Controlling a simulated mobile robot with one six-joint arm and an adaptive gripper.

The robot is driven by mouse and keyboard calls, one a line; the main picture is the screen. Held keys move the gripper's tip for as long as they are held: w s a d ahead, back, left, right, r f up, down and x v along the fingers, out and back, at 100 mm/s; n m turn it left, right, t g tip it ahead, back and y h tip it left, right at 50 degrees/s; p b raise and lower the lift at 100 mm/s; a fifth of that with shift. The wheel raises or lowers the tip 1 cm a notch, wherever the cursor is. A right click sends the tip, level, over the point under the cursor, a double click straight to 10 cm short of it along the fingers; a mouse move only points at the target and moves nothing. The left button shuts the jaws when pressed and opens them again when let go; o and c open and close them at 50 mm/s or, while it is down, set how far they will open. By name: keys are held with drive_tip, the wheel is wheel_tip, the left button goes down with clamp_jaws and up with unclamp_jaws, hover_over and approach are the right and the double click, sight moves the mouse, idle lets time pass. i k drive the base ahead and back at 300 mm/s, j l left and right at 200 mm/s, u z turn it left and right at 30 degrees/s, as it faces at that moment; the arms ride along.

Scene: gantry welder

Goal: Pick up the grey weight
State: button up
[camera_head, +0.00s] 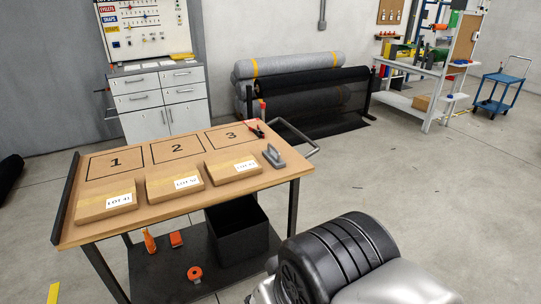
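The grey weight (273,158) sits on the wooden cart top (218,198), near its right edge. It has a flat base with a raised handle on top. It stands just right of the rightmost tan package, and nothing is touching it from above. My gripper is not in view. A black and silver part of my own arm shows at the bottom right, in front of the cart's right side.
Several tan packages with white labels, such as one (107,201), lie along the cart's front. Squares marked 1, 2 and 3 are empty behind them. Red-handled pliers (254,129) lie behind the weight. A black bin (238,231) is on the lower shelf. Floor right is clear.

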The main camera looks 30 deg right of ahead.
sight(272, 154)
drive_tip(key=i+l+z, duration=0.15)
drive_tip(key=i+l, duration=0.5)
drive_tip(key=i+l+z, duration=0.15)
drive_tip(key=i+l, duration=0.55)
drive_tip(key=i+l+z, duration=0.15)
drive_tip(key=i+l, duration=0.45)
drive_tip(key=i, duration=0.15)
